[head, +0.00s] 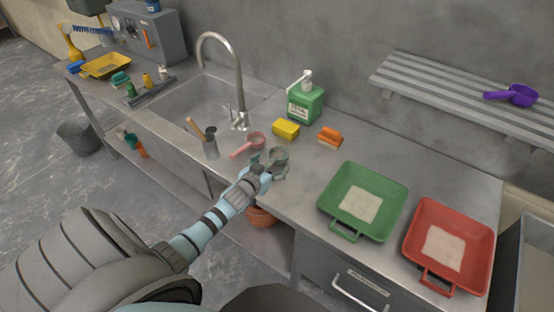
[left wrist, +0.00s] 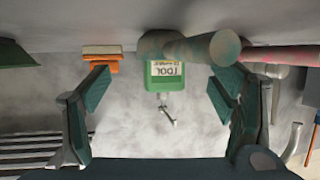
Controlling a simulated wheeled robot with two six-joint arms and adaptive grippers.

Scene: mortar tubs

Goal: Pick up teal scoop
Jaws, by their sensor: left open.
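The teal scoop (head: 278,154), a dull grey-green cup, sits near the front edge of the counter, right of a pink scoop (head: 247,145). My left gripper (head: 268,166) is at the scoop, with its fingers open around or just beside it. In the left wrist view, which looks upside down, the scoop (left wrist: 212,47) shows along the top, its handle end pointing toward the camera. It lies above and across the gap between the open fingers (left wrist: 160,82), and nothing is clamped. Whether a finger touches it I cannot tell. My right gripper is not in view.
A green soap bottle (head: 305,104), yellow sponge (head: 286,129) and orange brush (head: 330,137) stand behind the scoop. A grey cup (head: 210,144) is left, by the sink (head: 198,100). Green (head: 344,228) and red (head: 428,275) trays are right. A purple scoop (head: 519,95) lies on the shelf.

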